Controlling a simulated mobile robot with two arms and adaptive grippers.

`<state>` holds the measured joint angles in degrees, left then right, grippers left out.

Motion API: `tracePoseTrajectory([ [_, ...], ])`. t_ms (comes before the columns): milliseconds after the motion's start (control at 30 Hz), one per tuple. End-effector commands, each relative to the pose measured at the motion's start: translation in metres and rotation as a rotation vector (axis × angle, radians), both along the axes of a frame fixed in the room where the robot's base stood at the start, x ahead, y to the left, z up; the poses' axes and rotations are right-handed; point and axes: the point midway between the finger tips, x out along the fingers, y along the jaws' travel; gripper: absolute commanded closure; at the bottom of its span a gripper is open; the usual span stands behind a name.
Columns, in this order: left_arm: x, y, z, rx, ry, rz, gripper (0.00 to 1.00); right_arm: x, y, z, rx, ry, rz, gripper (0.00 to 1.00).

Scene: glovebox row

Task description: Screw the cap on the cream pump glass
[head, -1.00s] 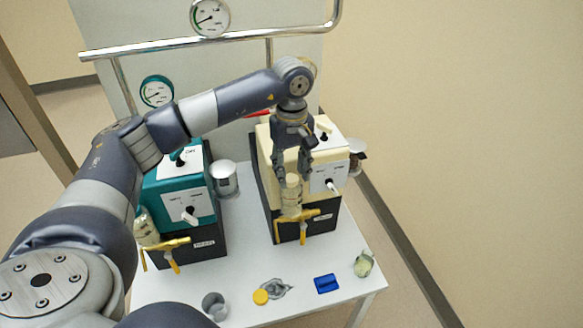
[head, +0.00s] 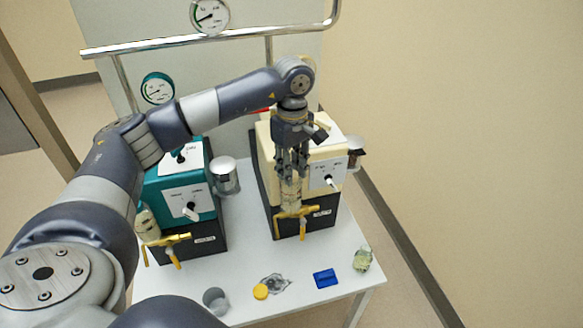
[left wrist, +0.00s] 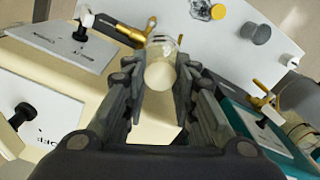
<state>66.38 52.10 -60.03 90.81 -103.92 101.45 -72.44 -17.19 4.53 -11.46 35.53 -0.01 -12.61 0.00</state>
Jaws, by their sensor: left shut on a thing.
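The cream pump (head: 318,160) has a cream upper housing and black base, and stands at the right of the white table. Its clear glass (head: 290,192) hangs upright at the front, above a yellow valve (head: 291,215). My left gripper (head: 291,172) points down over the top of this glass. In the left wrist view its fingers (left wrist: 161,88) are shut on a round, pale cream cap (left wrist: 160,75), with part of the glass (left wrist: 162,46) showing just beyond it. The cap appears level on the glass mouth; the fingers hide the contact and thread. My right gripper is out of view.
The teal pump (head: 180,193) stands to the left, with its own glass and yellow valve. A grey cup (head: 214,299), yellow cap (head: 261,291), blue block (head: 325,278) and small glass jar (head: 362,259) lie along the table front. A metal rail (head: 215,38) runs behind.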

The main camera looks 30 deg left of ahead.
Motion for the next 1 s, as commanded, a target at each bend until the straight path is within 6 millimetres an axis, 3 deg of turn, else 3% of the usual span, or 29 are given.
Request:
tracePoseTrajectory([
  [33, 0.006, 0.002, 0.003, 0.0, -0.025, -0.026, 1.0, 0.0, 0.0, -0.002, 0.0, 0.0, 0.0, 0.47],
  [1000, 0.006, 0.002, 0.005, 0.008, -0.025, -1.274, 1.0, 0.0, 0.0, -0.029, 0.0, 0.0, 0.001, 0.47],
])
